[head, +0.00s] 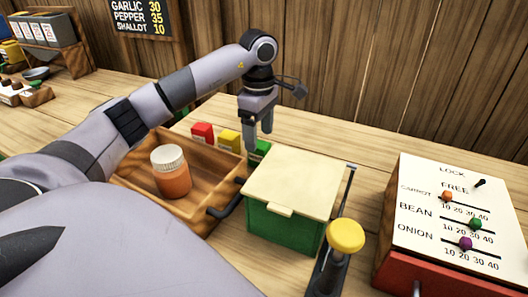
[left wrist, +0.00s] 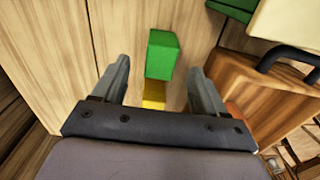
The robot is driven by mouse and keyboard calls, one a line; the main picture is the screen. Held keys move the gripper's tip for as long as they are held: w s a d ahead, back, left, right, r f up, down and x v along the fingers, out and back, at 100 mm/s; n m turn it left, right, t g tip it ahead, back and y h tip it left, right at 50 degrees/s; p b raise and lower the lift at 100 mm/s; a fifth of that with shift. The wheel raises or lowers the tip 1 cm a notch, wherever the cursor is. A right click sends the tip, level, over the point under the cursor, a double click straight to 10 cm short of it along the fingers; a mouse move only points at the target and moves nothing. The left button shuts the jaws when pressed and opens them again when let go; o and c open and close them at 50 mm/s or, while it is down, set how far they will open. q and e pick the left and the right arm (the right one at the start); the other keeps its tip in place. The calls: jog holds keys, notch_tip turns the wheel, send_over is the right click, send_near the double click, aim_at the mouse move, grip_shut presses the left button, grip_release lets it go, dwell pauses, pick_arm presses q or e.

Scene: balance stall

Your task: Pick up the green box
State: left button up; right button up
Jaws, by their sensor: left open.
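A small green box (head: 260,149) stands behind the wooden tray, at the right end of a row with a yellow box (head: 229,140) and a red box (head: 202,132). My left gripper (head: 258,132) is open and points down just above the small green box. In the left wrist view the green box (left wrist: 161,55) shows between and a little beyond the two open fingers (left wrist: 158,78), with nothing held. The yellow box (left wrist: 154,93) shows below it, partly hidden by the gripper body. My right gripper is not in view.
A larger green bin (head: 283,226) with a cream lid stands close to the right. The wooden tray (head: 205,159) holds an orange jar with a white lid (head: 171,170). A yellow knob (head: 346,235) and a slider panel (head: 440,215) stand farther right. A plank wall rises behind.

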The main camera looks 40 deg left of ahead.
aim_at(259, 144)
pick_arm(q)
jog(key=shift+s+f, duration=0.1)
jog(key=shift+f, duration=0.8)
notch_tip(259, 144, down, 4)
jog(key=shift+f+p, duration=0.2)
jog(key=shift+p, duration=0.1)
jog(key=c, duration=1.1)
jog(key=shift+r, duration=0.1)
